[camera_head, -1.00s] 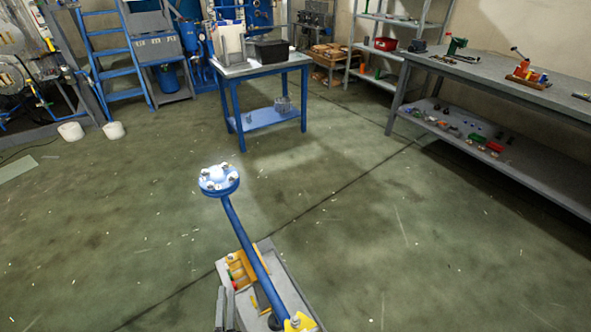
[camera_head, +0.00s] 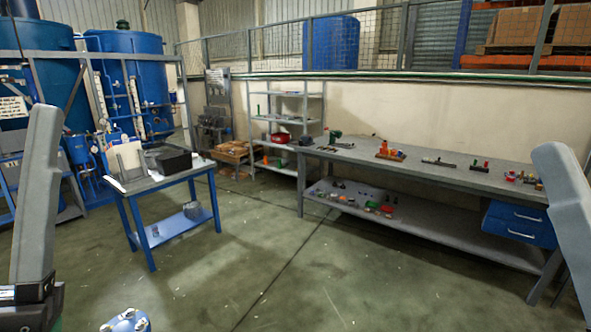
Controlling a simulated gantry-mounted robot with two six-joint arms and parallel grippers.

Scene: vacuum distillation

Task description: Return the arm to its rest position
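A grey link of my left arm (camera_head: 36,190) stands upright at the left edge, with a black joint at its lower end. A grey link of my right arm (camera_head: 570,210) slants down at the right edge. Both links are empty along the visible length and touch nothing I can see. Neither gripper's fingers show in this view, so I cannot see whether they hold anything.
A blue bolted flange (camera_head: 127,321) is cut off at the bottom edge. A blue-legged table (camera_head: 160,183) with a black bin (camera_head: 170,158) stands at left. A long grey workbench (camera_head: 440,172) runs along the right. The middle floor (camera_head: 290,270) is clear.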

